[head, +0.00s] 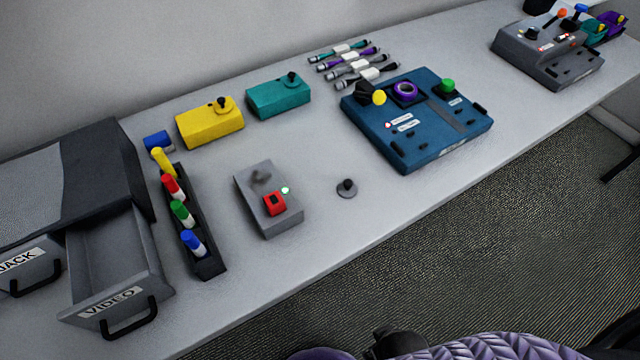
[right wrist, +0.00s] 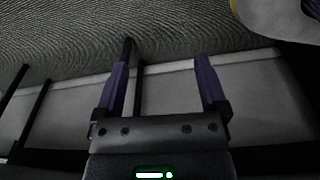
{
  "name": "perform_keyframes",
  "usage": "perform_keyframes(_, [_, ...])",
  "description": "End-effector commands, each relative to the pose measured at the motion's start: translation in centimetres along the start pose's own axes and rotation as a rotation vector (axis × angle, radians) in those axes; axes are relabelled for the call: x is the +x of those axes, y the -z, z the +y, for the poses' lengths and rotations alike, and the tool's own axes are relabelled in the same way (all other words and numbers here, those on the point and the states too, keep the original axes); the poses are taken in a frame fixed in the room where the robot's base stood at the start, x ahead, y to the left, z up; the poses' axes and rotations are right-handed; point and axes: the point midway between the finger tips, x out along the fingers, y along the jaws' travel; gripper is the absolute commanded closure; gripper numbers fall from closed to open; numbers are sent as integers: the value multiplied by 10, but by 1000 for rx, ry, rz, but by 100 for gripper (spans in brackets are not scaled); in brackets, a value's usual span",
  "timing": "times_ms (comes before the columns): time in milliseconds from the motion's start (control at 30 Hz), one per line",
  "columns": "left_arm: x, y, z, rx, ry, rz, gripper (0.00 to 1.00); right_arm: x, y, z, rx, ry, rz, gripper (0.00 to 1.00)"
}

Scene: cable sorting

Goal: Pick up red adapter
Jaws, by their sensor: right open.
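The red adapter (head: 274,204) is a small block with a dark opening. It sits on the near part of a grey box (head: 262,228) in the middle of the table in the head view, beside a lit green light. My right gripper (right wrist: 160,68) shows in the right wrist view with its two purple fingers wide apart. No held object shows between them; only the patterned floor and a pale surface lie beyond. The adapter is not in that view. I cannot make out my left gripper in either view.
A marker rack (head: 209,263) and an open VIDEO drawer (head: 152,262) stand left of the grey box. A small black knob (head: 347,188) and a blue control panel (head: 415,150) are to its right. Yellow (head: 208,130) and teal (head: 278,98) boxes stand behind. The near table edge is clear.

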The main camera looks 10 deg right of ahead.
Motion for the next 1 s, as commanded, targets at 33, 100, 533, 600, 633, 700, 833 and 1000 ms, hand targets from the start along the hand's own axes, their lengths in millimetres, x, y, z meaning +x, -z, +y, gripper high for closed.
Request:
perform_keyframes(33, [-7, 1, -1, 0, 1, 1, 41, -17, 12, 1, 2, -1, 16, 8])
perform_keyframes(100, [-12, 1, -1, 0, 2, 2, 41, -37, 27, 1, 4, -1, 35, 8])
perform_keyframes(533, [-52, 8, -2, -1, 4, 12, 41, -217, 168, -32, -145, 93, 560, 8])
perform_keyframes(600, [-53, 8, 0, -3, 2, 12, 41, -231, 193, -48, -194, 134, 713, 8])
perform_keyframes(633, [-53, 8, 0, -3, 1, 13, 41, -235, 200, -53, -209, 150, 763, 8])
perform_keyframes(700, [-54, 9, 2, -4, 0, 13, 41, -243, 212, -62, -234, 176, 855, 8])
perform_keyframes(833, [-48, 9, 4, -5, -4, 14, 41, -243, 229, -72, -251, 199, 934, 8])
perform_keyframes(1000, [-37, 8, 5, -4, -6, 12, 41, -223, 252, -81, -250, 200, 934, 8])
